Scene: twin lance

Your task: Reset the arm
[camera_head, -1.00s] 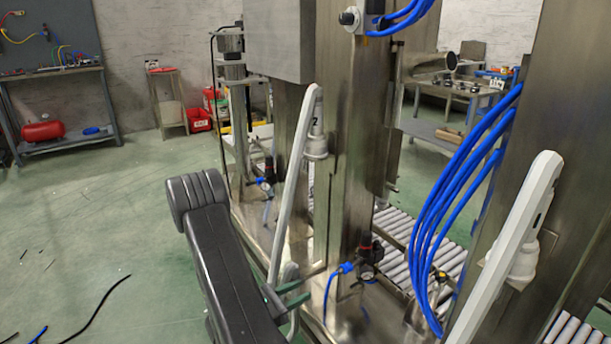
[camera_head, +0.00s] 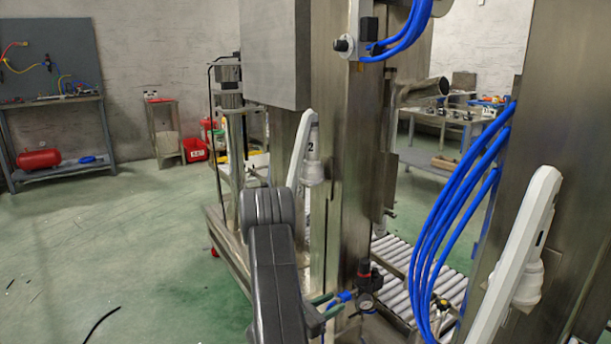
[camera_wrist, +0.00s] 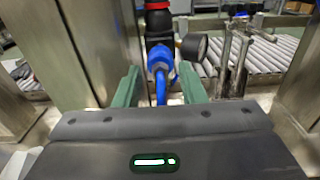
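My black arm (camera_head: 275,270) rises from the bottom of the head view. My gripper (camera_head: 328,303) has two green fingers at its right side, close to a blue hose fitting (camera_head: 342,296) on the steel machine. In the wrist view my gripper (camera_wrist: 158,82) has its green fingers spread apart. The blue fitting (camera_wrist: 160,60) shows in the gap between them, and I cannot tell how deep it sits there. No finger visibly presses on it. A black round gauge (camera_wrist: 194,46) is just right of it.
A steel column (camera_head: 345,180) stands right beside my arm. A roller conveyor (camera_head: 405,265) lies behind. Green floor (camera_head: 130,240) at left is mostly clear.

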